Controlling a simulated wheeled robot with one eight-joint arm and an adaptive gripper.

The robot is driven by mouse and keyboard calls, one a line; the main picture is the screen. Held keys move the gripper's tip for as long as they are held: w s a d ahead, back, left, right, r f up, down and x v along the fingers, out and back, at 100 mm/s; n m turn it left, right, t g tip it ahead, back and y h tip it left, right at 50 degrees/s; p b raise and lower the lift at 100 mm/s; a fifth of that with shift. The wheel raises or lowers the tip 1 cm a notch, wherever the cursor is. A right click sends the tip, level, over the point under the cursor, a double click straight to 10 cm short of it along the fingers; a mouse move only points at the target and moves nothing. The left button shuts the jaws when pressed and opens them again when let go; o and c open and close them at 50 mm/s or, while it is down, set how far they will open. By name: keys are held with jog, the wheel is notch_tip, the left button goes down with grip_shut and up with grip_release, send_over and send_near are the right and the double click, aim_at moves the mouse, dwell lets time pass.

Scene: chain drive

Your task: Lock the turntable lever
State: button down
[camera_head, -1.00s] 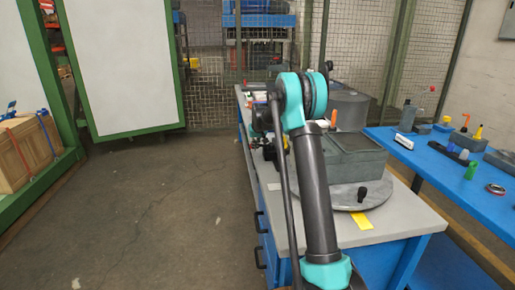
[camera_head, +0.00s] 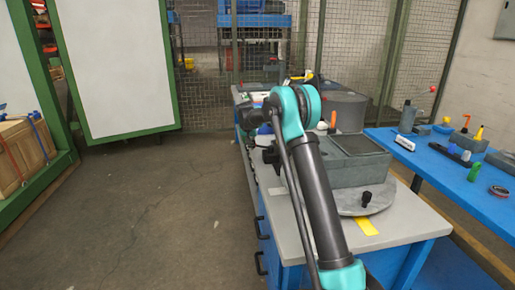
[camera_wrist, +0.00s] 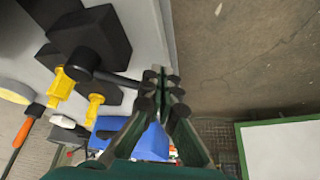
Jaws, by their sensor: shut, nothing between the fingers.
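The grey round turntable (camera_head: 382,201) stands on the workbench with a grey box (camera_head: 355,169) on it. A small black knob (camera_head: 366,198) stands on its front rim. In the wrist view, a black lever (camera_wrist: 118,77) runs from a round hub on a black block (camera_wrist: 88,35) towards my fingers. I cannot tell for sure that this is the turntable lever. My gripper (camera_wrist: 160,80) is shut and empty, with its fingertips close to the lever's end; contact is unclear. In the head view my arm partly hides the bench's left side and the fingertips are not clear.
Two yellow-handled parts (camera_wrist: 95,108) and an orange-handled tool (camera_wrist: 22,133) lie left of my gripper in the wrist view. A blue side table (camera_head: 440,160) with small tools stands at the right. The floor (camera_head: 160,200) left of the workbench (camera_head: 405,218) is clear.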

jog(key=w+m+h, duration=0.1)
jog(key=w+m, duration=0.1)
jog(key=w+d+m+g, duration=0.1)
jog(key=w+m, duration=0.1)
jog(key=shift+m+h, duration=0.3)
jog(key=shift+h, duration=0.1)
jog(key=w+d+m, duration=0.1)
jog(key=m, duration=0.1)
jog(key=w+d+m+g+h, duration=0.1)
jog(key=w+m, duration=0.1)
jog(key=shift+w+d, duration=0.65)
jog(key=shift+d, duration=0.45)
